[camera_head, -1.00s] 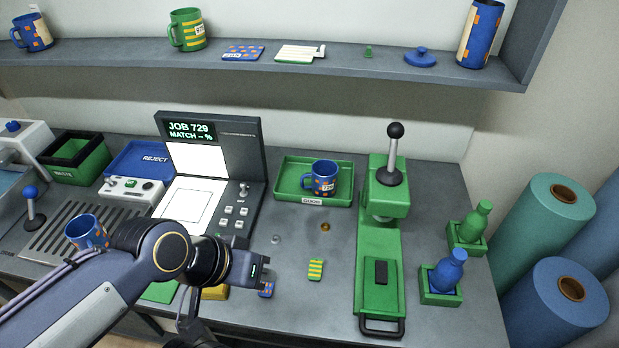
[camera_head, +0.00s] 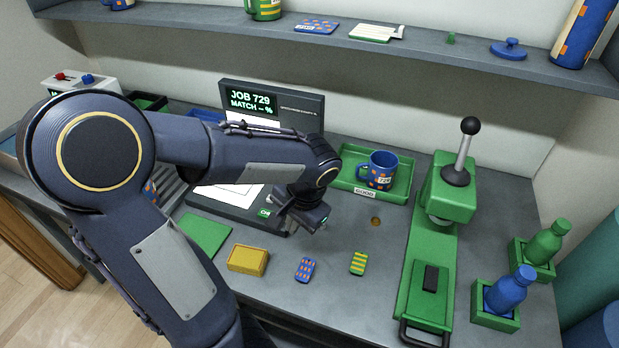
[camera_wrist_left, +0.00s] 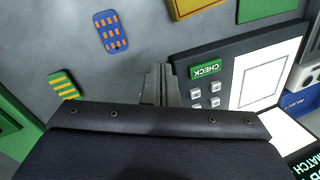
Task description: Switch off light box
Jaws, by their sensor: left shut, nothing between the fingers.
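The light box is the dark grey unit with the upright screen reading JOB 729 (camera_head: 303,107). Its white flat panel (camera_head: 228,196) is lit. In the left wrist view its dark base (camera_wrist_left: 240,52) carries a green CHECK button (camera_wrist_left: 205,69), several pale keys (camera_wrist_left: 214,95) and the bright panel (camera_wrist_left: 268,72). My left gripper (camera_head: 314,222) is shut and empty at the right front of the box, its arm covering much of it. The fingertips (camera_wrist_left: 160,72) show just beside the CHECK button and keys. The small lever on the box is hidden. My right gripper is out of view.
A green tray with a blue mug (camera_head: 378,172) stands right of the box, and a green lever press (camera_head: 440,225) beyond it. A yellow block (camera_head: 248,259), a blue patterned card (camera_head: 305,270) and a yellow-green striped card (camera_head: 358,262) lie in front. A shelf (camera_head: 420,55) runs behind.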

